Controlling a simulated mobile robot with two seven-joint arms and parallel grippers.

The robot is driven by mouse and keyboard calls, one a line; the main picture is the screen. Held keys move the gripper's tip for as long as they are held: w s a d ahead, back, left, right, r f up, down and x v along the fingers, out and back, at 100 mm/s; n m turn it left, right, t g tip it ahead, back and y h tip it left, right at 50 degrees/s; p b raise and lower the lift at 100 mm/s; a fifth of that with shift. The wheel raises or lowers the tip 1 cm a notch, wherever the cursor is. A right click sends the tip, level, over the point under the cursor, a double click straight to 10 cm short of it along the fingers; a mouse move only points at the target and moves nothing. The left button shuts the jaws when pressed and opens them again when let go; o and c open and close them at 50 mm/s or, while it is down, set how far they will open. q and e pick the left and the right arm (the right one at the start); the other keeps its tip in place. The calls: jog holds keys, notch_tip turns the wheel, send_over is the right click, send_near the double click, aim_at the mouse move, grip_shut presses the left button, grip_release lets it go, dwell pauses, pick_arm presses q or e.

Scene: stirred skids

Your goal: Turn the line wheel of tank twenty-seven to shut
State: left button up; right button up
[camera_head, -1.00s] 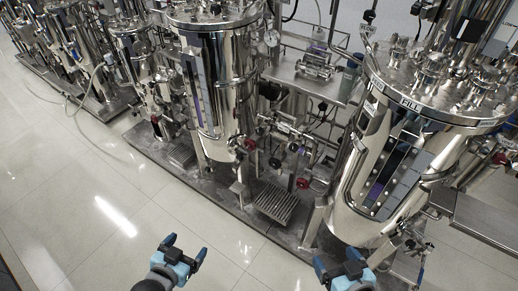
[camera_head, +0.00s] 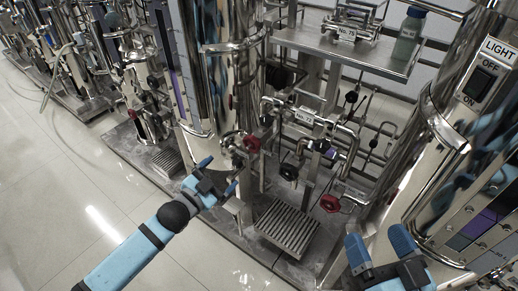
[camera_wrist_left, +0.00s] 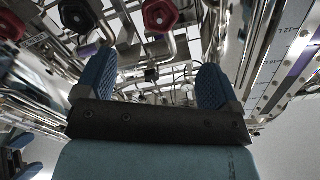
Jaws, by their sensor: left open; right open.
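A red handwheel (camera_head: 252,144) sits on the piping beside the middle tank (camera_head: 225,80). A second red handwheel (camera_head: 330,203) is lower right, and a dark handwheel (camera_head: 289,172) is between them. A numbered tag (camera_head: 304,117) is on the pipe above; I cannot read its number surely. My left gripper (camera_head: 220,176) is open and empty, below left of the first red wheel, apart from it. In the left wrist view a red wheel (camera_wrist_left: 160,14) and a dark wheel (camera_wrist_left: 77,15) show beyond the open fingers. My right gripper (camera_head: 378,243) is open and empty before the right tank.
A shelf (camera_head: 390,62) with a bottle (camera_head: 408,36) stands behind the pipes. A ribbed step (camera_head: 287,228) lies on the skid base below the wheels. The right tank (camera_head: 425,160) has a light switch (camera_head: 481,83).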

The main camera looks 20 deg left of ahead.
aim_at(250, 146)
pick_arm(q)
jog(key=b+x, duration=0.4)
jog(key=x, duration=0.9)
jog(key=shift+w+d, duration=0.1)
jog(key=shift+w, duration=0.3)
pick_arm(e)
notch_tip(250, 146, down, 6)
jog(key=g, duration=0.2)
jog(key=shift+a+f+n+g, duration=0.2)
jog(key=shift+a+n+g, duration=0.05)
jog(key=shift+n+g, duration=0.15)
pick_arm(q)
jog(key=c, duration=0.9)
